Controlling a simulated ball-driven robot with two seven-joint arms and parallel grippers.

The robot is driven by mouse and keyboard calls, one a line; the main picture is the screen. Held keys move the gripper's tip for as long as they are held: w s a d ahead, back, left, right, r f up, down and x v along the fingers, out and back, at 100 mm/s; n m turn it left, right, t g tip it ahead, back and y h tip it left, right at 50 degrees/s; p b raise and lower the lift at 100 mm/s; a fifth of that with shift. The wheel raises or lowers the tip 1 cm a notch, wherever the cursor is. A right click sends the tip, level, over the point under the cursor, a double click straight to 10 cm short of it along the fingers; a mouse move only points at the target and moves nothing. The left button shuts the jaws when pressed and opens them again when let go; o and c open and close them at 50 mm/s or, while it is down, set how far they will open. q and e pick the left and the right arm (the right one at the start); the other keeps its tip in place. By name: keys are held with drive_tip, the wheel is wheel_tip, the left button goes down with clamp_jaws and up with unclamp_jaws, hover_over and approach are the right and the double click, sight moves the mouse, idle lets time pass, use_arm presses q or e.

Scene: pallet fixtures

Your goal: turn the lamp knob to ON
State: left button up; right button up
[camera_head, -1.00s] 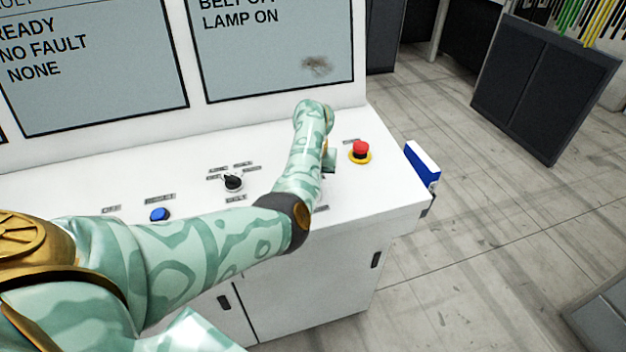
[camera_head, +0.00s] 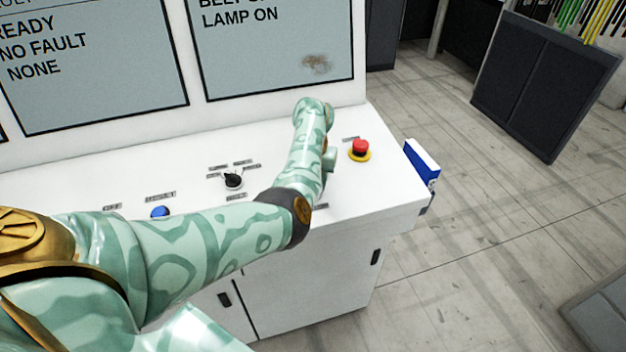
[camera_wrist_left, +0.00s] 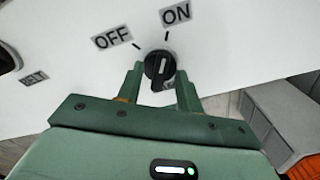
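The lamp knob (camera_wrist_left: 159,68) is black and round with a raised bar and a white mark, seen in the left wrist view. Its bar lines up roughly with the tick below the ON label (camera_wrist_left: 177,14); the OFF label (camera_wrist_left: 113,36) is to the left. My left gripper (camera_wrist_left: 160,85) is open, with one green finger on each side of the knob's near part and small gaps showing. In the head view the knob is hidden behind my left arm. The screen (camera_head: 275,50) reads LAMP ON. My right gripper is not in view.
On the white console (camera_head: 120,185) are a black selector knob (camera_head: 233,181), a blue button (camera_head: 160,212) and a red emergency button (camera_head: 360,149) right of my arm. A blue-and-white box (camera_head: 422,162) is at the console's right edge.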

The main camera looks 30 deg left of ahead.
use_arm(q)
wheel_tip(320, 180, up, 16)
drive_tip(key=p, duration=0.3)
drive_tip(key=shift+r, duration=0.15)
idle(0.4)
